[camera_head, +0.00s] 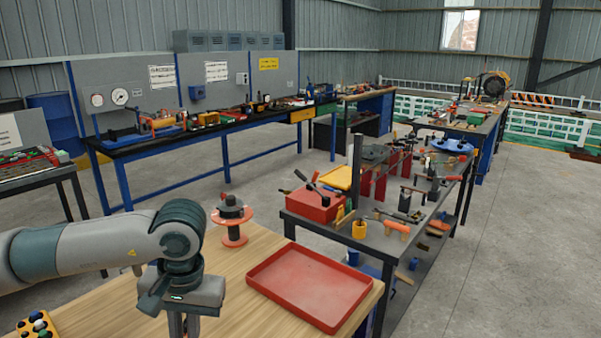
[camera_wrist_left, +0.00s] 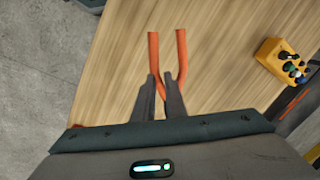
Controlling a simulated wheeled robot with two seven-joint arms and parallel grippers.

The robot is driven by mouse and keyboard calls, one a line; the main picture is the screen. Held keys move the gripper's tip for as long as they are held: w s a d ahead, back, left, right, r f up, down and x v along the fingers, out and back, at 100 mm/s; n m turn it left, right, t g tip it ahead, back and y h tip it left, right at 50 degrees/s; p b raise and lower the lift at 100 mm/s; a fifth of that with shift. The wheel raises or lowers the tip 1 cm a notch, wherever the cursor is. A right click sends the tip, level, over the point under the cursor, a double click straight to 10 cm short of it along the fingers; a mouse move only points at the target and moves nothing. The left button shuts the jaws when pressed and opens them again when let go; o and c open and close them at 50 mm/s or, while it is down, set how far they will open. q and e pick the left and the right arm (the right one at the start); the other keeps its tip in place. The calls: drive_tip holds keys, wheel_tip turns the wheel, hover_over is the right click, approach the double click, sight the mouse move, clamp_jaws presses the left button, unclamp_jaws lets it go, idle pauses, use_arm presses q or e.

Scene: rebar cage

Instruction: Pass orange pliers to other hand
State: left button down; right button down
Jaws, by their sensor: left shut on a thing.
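The orange pliers (camera_wrist_left: 182,52) show in the left wrist view, their two orange handles pointing away from my gripper over the wooden table. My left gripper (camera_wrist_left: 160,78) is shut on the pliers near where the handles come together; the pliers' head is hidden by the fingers. In the head view my left arm comes in from the left and its gripper points down at the bottom edge, where the fingertips and pliers are cut off. My right gripper is in neither view.
The wooden table (camera_head: 225,285) carries an empty red tray (camera_head: 270,262) at right and an orange spool (camera_head: 234,238) behind my arm. A yellow holder (camera_head: 38,325) with small dark items sits at the lower left; it also shows in the wrist view (camera_wrist_left: 270,62). A cluttered metal bench (camera_head: 340,228) stands beyond.

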use_arm(q)
drive_tip(key=shift+d, duration=0.1)
drive_tip(key=w+d+r+m, duration=0.2)
drive_tip(key=d+m, duration=0.5)
drive_tip(key=d, duration=0.1)
drive_tip(key=w+d+r+m+t+h, duration=0.1)
drive_tip(key=w+d+r+m, duration=0.1)
drive_tip(key=d+m, duration=0.6)
drive_tip(key=shift+w+d+t, duration=0.25)
drive_tip(key=shift+d+t, duration=0.05)
drive_tip(key=shift+d, duration=0.25)
drive_tip(key=shift+r, duration=0.1)
